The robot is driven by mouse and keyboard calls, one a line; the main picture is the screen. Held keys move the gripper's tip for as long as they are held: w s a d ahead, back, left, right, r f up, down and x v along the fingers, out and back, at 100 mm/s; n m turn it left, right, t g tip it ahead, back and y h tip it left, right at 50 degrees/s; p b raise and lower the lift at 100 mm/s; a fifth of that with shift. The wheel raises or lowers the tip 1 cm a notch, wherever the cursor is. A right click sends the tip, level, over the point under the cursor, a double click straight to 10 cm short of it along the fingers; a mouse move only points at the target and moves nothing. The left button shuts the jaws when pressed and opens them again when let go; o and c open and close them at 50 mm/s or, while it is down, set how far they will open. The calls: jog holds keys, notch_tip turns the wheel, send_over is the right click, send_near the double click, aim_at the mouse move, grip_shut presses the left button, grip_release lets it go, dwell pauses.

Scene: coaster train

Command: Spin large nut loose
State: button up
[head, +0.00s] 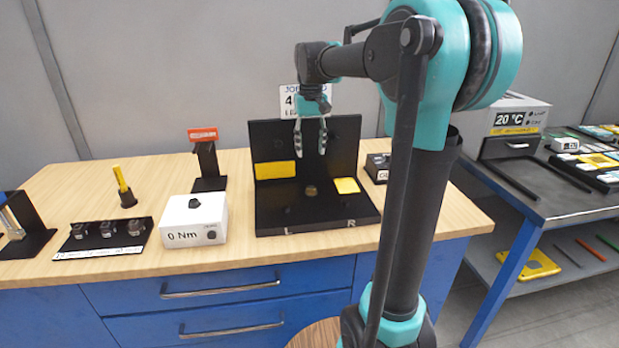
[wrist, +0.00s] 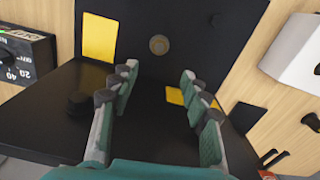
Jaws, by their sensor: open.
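A black fixture (head: 285,217) marked L and R stands on the wooden bench, with an upright back panel and a flat base. A small round brownish piece, which looks like the nut (head: 311,190), sits at the middle of the base; it also shows in the wrist view (wrist: 159,44). My gripper (head: 310,152) hangs in front of the back panel, fingers pointing down, above and apart from this piece. In the wrist view my gripper (wrist: 157,85) is open, with nothing between its fingers. A dark knob-like piece (wrist: 80,103) shows beside the left finger; I cannot tell what it is.
Yellow plates lie on the base (head: 345,185) and back panel (head: 275,170). A white 0 Nm box (head: 196,220) stands left of the fixture, a black dial box (head: 378,165) to its right.

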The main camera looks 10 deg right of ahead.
aim_at(309, 188)
notch_tip(309, 188, up, 4)
jog(key=m, duration=1.9)
jog(key=f, duration=1.7)
jog(key=shift+a, duration=0.25)
grip_shut()
